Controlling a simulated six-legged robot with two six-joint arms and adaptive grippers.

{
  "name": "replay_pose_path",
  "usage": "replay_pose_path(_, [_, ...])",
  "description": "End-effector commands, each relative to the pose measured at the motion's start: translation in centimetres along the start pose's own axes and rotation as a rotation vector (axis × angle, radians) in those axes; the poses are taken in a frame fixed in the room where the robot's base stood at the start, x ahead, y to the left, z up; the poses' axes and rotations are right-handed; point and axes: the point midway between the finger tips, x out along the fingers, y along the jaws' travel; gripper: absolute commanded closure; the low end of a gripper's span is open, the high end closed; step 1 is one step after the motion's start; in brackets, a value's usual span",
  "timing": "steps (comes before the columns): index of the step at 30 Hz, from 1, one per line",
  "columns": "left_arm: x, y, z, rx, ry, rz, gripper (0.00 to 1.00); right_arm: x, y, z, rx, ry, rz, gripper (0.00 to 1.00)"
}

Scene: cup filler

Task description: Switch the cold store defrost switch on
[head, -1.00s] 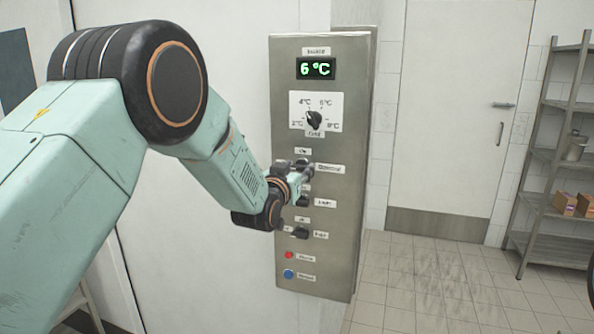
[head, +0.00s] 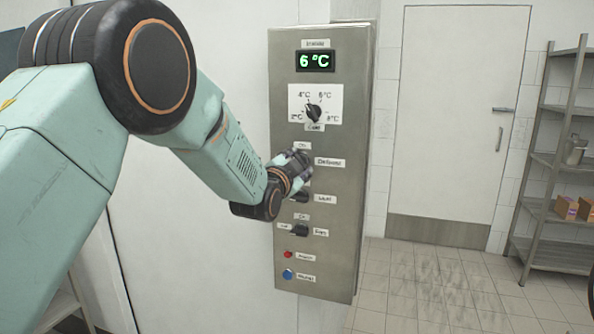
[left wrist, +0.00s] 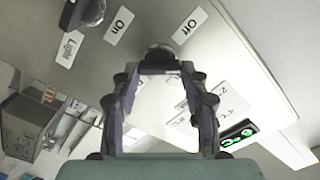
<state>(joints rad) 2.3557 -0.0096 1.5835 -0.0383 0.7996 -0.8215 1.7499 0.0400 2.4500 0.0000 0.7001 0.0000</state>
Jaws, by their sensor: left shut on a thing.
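The defrost switch is on the steel panel (head: 345,110), just left of its "Defrost" label (head: 330,162). In the head view my left gripper (head: 303,160) is at it and hides most of it. In the left wrist view the dark switch (left wrist: 160,55) shows between my left fingertips (left wrist: 158,76), which are shut on it. An "On" label (head: 302,146) sits just above the gripper. "On" (left wrist: 120,25) and "Off" (left wrist: 190,25) labels show near the switch in the wrist view. The direction the switch points cannot be told. My right gripper is not in view.
Above are a green 6 °C display (head: 315,61) and a temperature dial (head: 314,112). Below are the light switch (head: 300,196), fan switch (head: 300,230), red button (head: 288,254) and blue button (head: 288,274). A door (head: 455,110) and shelf rack (head: 560,155) stand right, with clear floor before them.

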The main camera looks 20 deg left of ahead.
Motion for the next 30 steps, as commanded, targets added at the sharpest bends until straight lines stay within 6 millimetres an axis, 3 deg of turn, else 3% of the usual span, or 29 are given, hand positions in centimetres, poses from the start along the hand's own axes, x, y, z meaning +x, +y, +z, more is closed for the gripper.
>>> replay_pose_path(18, [0.0, 0.3, 0.1, 0.537, 0.0, 0.0, 0.86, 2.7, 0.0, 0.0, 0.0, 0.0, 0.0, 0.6])
replay_pose_path(30, [0.0, 0.3, 0.1, 0.707, 0.0, 0.0, 0.86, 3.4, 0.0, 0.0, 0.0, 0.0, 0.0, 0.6])
